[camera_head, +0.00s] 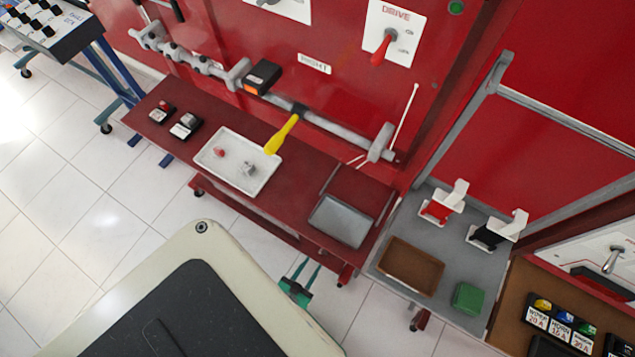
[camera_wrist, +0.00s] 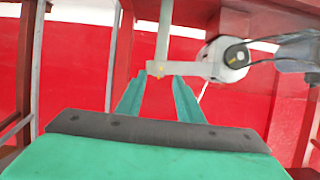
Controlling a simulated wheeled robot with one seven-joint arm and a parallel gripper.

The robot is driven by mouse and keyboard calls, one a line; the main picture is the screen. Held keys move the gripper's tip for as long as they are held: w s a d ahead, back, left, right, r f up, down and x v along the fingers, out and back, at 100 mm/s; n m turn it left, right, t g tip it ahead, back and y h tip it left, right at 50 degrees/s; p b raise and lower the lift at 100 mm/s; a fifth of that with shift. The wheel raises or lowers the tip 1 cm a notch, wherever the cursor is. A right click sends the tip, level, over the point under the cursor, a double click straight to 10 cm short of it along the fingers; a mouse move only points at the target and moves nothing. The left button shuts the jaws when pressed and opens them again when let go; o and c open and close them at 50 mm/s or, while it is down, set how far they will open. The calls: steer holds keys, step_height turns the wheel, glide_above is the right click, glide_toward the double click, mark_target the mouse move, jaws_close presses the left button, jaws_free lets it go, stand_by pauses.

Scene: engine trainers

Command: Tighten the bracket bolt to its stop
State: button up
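My gripper (camera_head: 299,268) is low in front of the red bench in the head view, with its green body and teal fingers showing. In the wrist view my gripper (camera_wrist: 158,100) has its two fingers spread apart, with nothing held between them. Beyond the fingertips is a grey bracket (camera_wrist: 185,68) with a round, dark-centred hub (camera_wrist: 236,56) at its right. A pale upright bar (camera_wrist: 164,30) meets the bracket's left end. I cannot tell which part is the bracket bolt, nor whether the fingertips touch the bracket.
The red bench (camera_head: 300,165) carries a white tray (camera_head: 262,180) with small parts and a grey tray (camera_head: 341,222). A yellow handle (camera_head: 281,136) stands out from the grey shaft (camera_head: 336,131). At right, a grey table holds a brown tray (camera_head: 411,267) and green block (camera_head: 468,298).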

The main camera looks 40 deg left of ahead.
mark_target(322, 251)
steer(key=shift+x, duration=2.8)
jaws_close()
